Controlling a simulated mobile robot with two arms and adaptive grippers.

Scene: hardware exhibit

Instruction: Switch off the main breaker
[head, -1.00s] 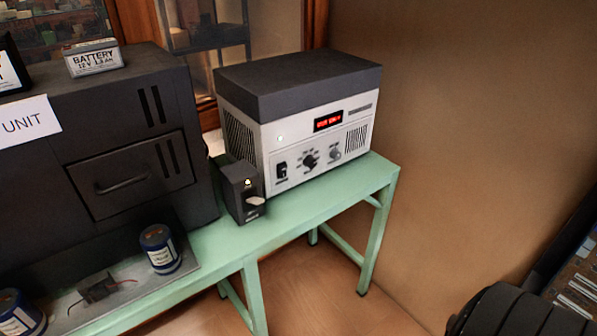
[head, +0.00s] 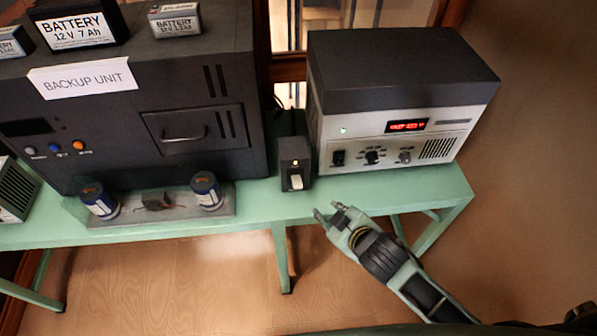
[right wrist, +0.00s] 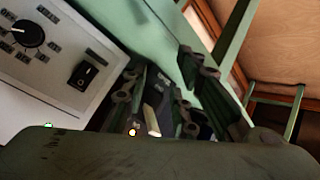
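A small black box (head: 294,158) with a pale lever (head: 296,182) and a lit yellowish lamp stands on the green table, between the backup unit and the power supply. I take it for the main breaker; no readable label shows. My right gripper (head: 327,211) is open and empty at the table's front edge, below and right of the box. In the right wrist view the lever (right wrist: 152,119) and the lamp show beyond my open fingers (right wrist: 160,88); I cannot see any contact. My left gripper is not in view.
The power supply (head: 395,100) with a red display, knobs and a black rocker switch stands close to the box's right. The dark backup unit (head: 100,124) stands at its left, with batteries on top. A plate (head: 155,217) with two blue cylinders lies in front.

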